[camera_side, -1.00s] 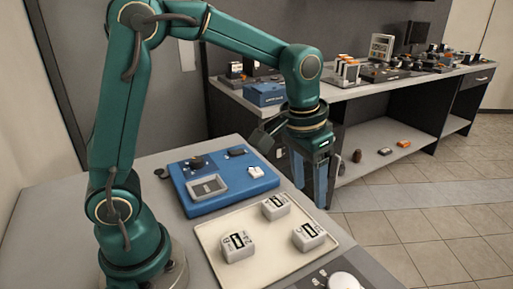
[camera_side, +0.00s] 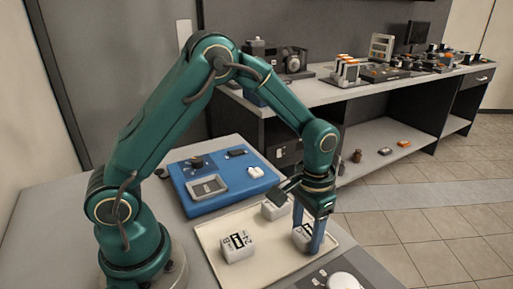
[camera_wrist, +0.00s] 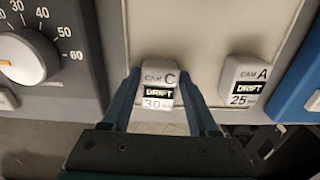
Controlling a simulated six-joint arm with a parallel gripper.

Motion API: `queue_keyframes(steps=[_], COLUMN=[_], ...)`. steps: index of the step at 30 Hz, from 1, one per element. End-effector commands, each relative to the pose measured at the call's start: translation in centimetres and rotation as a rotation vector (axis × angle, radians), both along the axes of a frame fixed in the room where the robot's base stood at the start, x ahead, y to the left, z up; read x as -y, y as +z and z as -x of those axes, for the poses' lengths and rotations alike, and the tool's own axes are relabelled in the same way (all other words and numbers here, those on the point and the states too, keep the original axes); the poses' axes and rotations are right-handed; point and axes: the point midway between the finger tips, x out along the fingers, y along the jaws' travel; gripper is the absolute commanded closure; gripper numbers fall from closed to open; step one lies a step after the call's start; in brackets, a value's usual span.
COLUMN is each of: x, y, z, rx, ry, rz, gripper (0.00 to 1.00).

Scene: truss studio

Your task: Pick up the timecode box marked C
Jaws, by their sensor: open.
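The timecode box marked C (camera_wrist: 158,88) is a small white box with a black DRIFT display and the number 30. In the side view the box (camera_side: 301,238) sits at the right of the cream tray (camera_side: 272,262), partly hidden by my fingers. My gripper (camera_side: 311,246) is lowered over it. In the wrist view my open gripper (camera_wrist: 160,92) has one blue finger on each side of box C. I cannot tell whether the fingers touch it.
Box A (camera_wrist: 243,82), reading 25, stands right of box C in the wrist view. Box B (camera_side: 237,247) is at the tray's left. A third box (camera_side: 274,208) shows behind my gripper.

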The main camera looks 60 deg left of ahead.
Motion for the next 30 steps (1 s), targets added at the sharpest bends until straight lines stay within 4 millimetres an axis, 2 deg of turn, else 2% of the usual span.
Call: queue_keyframes(steps=[3,4,8,9,20,23,27,30], x=[0.0,0.0,0.0,0.0,0.0,0.0,0.0,-2.0], y=[0.0,0.0,0.0,0.0,0.7,1.7,4.1,5.4], z=[0.0,0.0,0.0,0.0,-0.1,-0.1,-0.2,0.5], rx=[0.000,0.000,0.000,0.001,0.004,0.005,0.009,0.005], ry=[0.000,0.000,0.000,0.000,0.000,0.000,0.000,0.008], rz=[0.000,0.000,0.000,0.000,0.000,0.000,0.001,0.000], gripper=[0.40,0.48,0.97,1.00,1.00,1.00,1.00,1.00])
